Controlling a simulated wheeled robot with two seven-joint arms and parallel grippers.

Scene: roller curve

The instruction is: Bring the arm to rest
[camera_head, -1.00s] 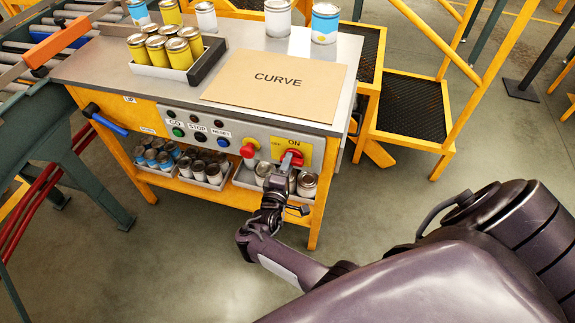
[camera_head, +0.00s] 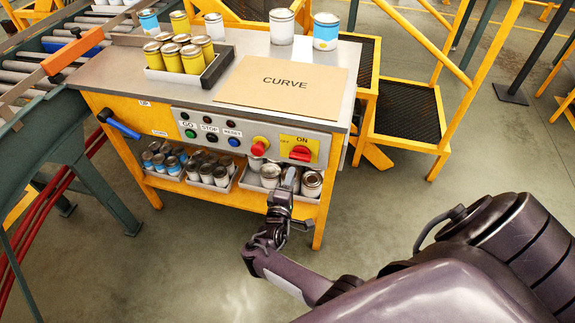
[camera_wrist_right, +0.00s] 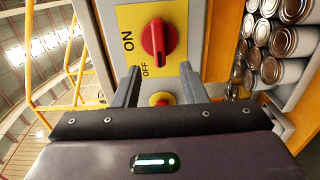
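My right gripper (camera_head: 288,180) hangs in front of the workbench's control panel, just below the red rotary switch (camera_head: 301,153) on its yellow ON/OFF plate. In the right wrist view, the two fingers of my right gripper (camera_wrist_right: 160,70) stand apart with nothing between them. The red switch (camera_wrist_right: 158,40) shows beyond the fingertips, clear of them. Its grip ridge lies level in the head view. My left gripper is not in view.
The workbench (camera_head: 215,105) carries a CURVE board (camera_head: 285,84), yellow cans in a tray (camera_head: 185,78) and white and blue cans. More cans (camera_head: 312,183) fill its lower shelf, behind my gripper. A roller conveyor (camera_head: 50,65) is at left, yellow steps (camera_head: 405,110) at right. Floor in front is open.

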